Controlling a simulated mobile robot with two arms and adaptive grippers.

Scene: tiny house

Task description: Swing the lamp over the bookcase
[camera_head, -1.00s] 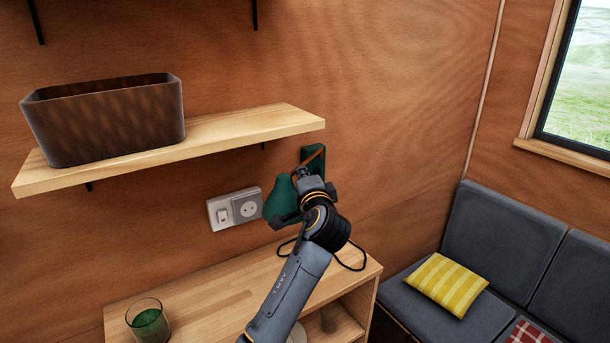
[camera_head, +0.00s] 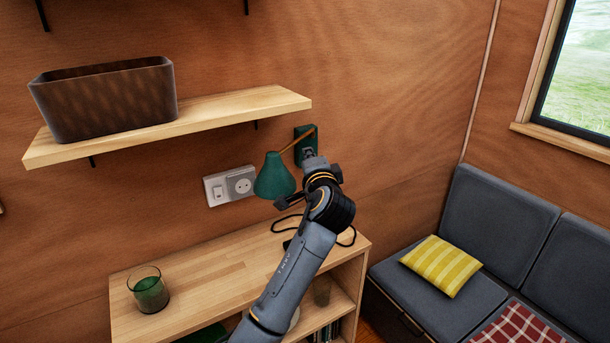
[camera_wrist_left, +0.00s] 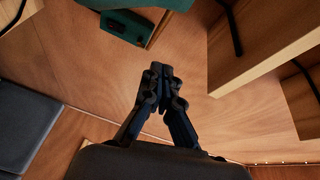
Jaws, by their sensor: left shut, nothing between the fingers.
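The green wall lamp has a cone shade (camera_head: 273,178) and a thin wooden arm on a green wall plate (camera_head: 304,146). The shade hangs over the right part of the bookcase top (camera_head: 215,268). My left gripper (camera_head: 309,160) is just right of the shade, in front of the wall plate and lamp arm. In the left wrist view its fingers (camera_wrist_left: 160,75) are closed together with nothing between them, and the wall plate (camera_wrist_left: 118,22) shows behind them at upper left. Whether the gripper touches the shade is unclear. My right gripper is not in view.
A wall shelf (camera_head: 220,112) with a dark brown bin (camera_head: 103,100) is above the bookcase. A socket and switch plate (camera_head: 229,186) is on the wall. A green glass (camera_head: 148,290) stands on the bookcase top. A grey sofa with a yellow striped cushion (camera_head: 441,266) is at the right.

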